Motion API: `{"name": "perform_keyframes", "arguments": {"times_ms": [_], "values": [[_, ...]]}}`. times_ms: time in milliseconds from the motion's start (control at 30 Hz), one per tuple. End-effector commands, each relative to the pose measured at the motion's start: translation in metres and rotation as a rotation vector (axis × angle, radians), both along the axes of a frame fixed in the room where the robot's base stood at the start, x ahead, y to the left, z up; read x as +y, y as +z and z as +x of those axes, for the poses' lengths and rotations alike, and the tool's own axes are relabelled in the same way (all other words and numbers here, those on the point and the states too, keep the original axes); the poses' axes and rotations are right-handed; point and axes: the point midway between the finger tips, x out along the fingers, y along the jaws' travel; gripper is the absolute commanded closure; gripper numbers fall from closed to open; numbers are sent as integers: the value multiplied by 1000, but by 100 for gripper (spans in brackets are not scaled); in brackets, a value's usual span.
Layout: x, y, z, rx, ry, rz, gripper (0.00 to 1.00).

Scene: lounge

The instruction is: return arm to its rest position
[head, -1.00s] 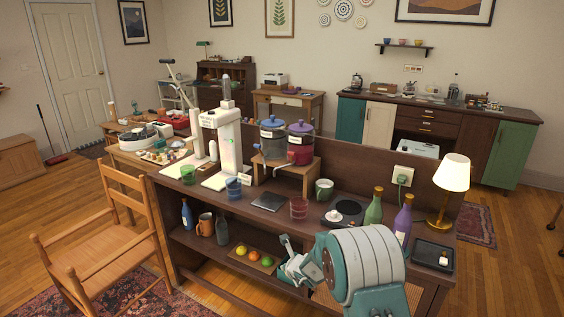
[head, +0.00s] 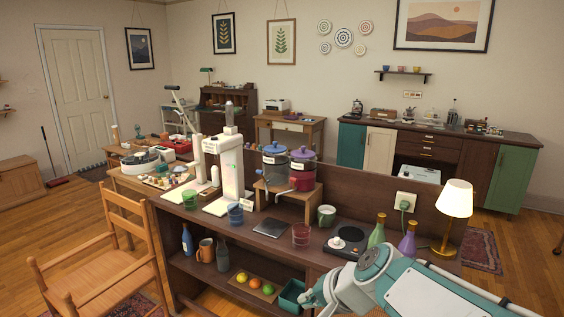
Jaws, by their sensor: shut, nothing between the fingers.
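My arm crosses the lower right of the head view, in front of the dark wooden counter (head: 200,232). My gripper (head: 308,299) is at the arm's left end, low in the picture, and looks shut and empty. It is seen small and from behind, so its fingertips are hard to make out. It appears just right of a teal bin (head: 290,294) on the lower shelf; I cannot tell whether they touch. My arm hides the counter's lower right part.
The counter top holds a red glass (head: 301,234), a green mug (head: 326,216), a hot plate (head: 348,240), green (head: 377,231) and purple (head: 407,242) bottles and a lamp (head: 455,200). Fruit lies on a shelf board (head: 238,287).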

Motion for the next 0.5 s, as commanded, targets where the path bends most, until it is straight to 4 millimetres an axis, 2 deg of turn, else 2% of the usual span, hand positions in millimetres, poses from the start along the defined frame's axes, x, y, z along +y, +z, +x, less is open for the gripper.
{"name": "perform_keyframes", "arguments": {"times_ms": [33, 100, 300, 400, 500], "values": [[-8, 4, -19, -26, 45, -67, 100], [-20, 4, -42, -51, 111, -173, 100], [-62, -1, -106, -100, 271, -484, 100], [-83, -5, -131, -107, 326, -623, 100], [-97, -7, -147, -107, 359, -721, 100]]}}
